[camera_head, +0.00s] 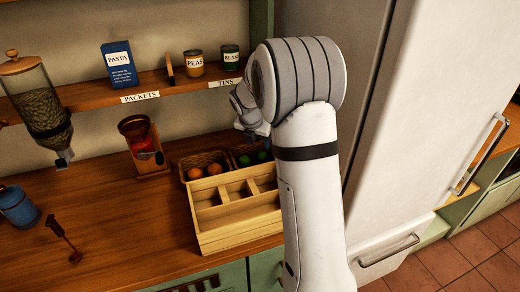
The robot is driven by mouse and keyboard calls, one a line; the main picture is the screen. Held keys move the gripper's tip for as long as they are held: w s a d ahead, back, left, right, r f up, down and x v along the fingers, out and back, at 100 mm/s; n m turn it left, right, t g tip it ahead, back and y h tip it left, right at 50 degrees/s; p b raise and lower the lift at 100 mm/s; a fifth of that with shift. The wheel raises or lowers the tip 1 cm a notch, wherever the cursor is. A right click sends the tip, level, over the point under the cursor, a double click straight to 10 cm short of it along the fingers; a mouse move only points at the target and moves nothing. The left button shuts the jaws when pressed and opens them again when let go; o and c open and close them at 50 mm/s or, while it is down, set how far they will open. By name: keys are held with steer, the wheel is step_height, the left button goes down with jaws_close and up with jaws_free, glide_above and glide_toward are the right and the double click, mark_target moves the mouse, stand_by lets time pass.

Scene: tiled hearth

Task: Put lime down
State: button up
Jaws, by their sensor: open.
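Two green limes show in a dark basket (236,150) at the back of the counter, one lime (245,160) on the left and another lime (262,156) beside it. My gripper (247,122) is above and behind the wooden divided box, a little above the limes' basket in the picture. It is open, and no lime shows in it. My arm covers the right side of the basket and box, and my wrist hides part of the gripper.
A wicker basket with oranges (214,169) stands left of the limes. The wooden divided box (222,237) is in front, its visible compartments empty. The shelf (85,95) holds pasta and tins. A white fridge (415,120) bounds the right.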

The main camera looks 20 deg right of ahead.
steer(key=s+a+r+m+y, duration=0.1)
steer(key=s+a+r+m, duration=0.25)
steer(key=s+m, duration=0.35)
steer(key=s+a+r+m, duration=0.2)
steer(key=s+r+m, duration=0.3)
steer(key=s, duration=0.3)
steer(key=s+a+m+y, duration=0.1)
steer(key=s+a+m, duration=0.1)
steer(key=s+m, duration=0.5)
steer(key=s+a+m+y, duration=0.1)
steer(key=s+a+m, duration=0.2)
steer(key=s+m, duration=0.5)
steer(key=s, duration=0.3)
steer(key=shift+s+a+f+g, duration=0.2)
steer(key=shift+f+g, duration=0.1)
steer(key=shift+f, duration=0.1)
